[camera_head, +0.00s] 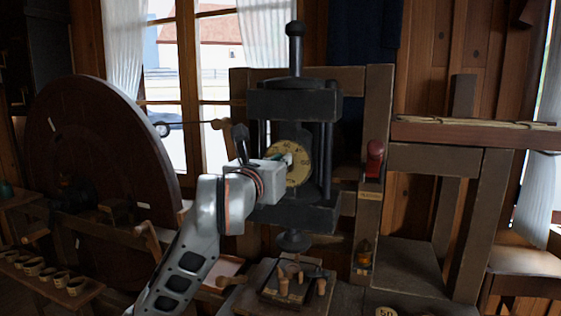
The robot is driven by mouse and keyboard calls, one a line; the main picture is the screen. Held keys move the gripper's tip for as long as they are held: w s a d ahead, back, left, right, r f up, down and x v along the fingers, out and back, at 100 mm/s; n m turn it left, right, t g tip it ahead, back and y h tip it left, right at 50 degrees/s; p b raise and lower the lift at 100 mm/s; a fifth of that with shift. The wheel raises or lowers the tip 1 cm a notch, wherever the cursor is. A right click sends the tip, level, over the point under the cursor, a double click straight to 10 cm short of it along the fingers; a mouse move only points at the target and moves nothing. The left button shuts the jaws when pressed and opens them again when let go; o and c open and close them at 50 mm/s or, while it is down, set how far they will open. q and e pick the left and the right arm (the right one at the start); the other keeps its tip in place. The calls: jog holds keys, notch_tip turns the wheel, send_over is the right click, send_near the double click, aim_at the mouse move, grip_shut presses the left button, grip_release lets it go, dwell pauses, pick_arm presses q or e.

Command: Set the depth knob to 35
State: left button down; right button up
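The depth knob's round yellow dial (297,174) is on the front of a dark upright press (294,104) in the middle of the view. Black numbers run around the dial; a 40 seems to show near the top, and the rest are too small or covered. My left gripper (284,160) reaches in from the lower left and is in front of the dial's left part. Its fingertips are at the middle of the dial, where they hide the knob and its pointer. I cannot tell whether the fingers are closed on the knob. My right gripper is not in view.
A large dark wheel (98,150) stands at the left. A red handle (374,158) is on the wooden post right of the press. Several small wooden spools (284,284) stand on a dark block below. Several cups (33,267) sit on a shelf at lower left.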

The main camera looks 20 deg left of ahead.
pick_arm(q)
jog(key=shift+n, duration=0.3)
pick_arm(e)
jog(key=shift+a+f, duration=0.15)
pick_arm(q)
jog(key=shift+a+f+n+b, duration=0.1)
jog(key=shift+a+n+b, duration=0.1)
jog(key=shift+n+b, duration=0.85)
jog(key=shift+a+f+n+b, duration=0.1)
jog(key=shift+a+n+b, duration=0.3)
jog(key=shift+n, duration=1)
jog(key=shift+a+f+n+b, duration=0.1)
jog(key=shift+n+b, duration=0.8)
jog(key=shift+n, duration=0.35)
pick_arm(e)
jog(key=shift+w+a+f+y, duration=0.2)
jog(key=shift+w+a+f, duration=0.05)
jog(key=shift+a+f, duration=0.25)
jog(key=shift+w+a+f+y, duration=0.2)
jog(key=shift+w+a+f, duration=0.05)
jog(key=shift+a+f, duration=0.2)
pick_arm(q)
jog(key=shift+r, duration=0.1)
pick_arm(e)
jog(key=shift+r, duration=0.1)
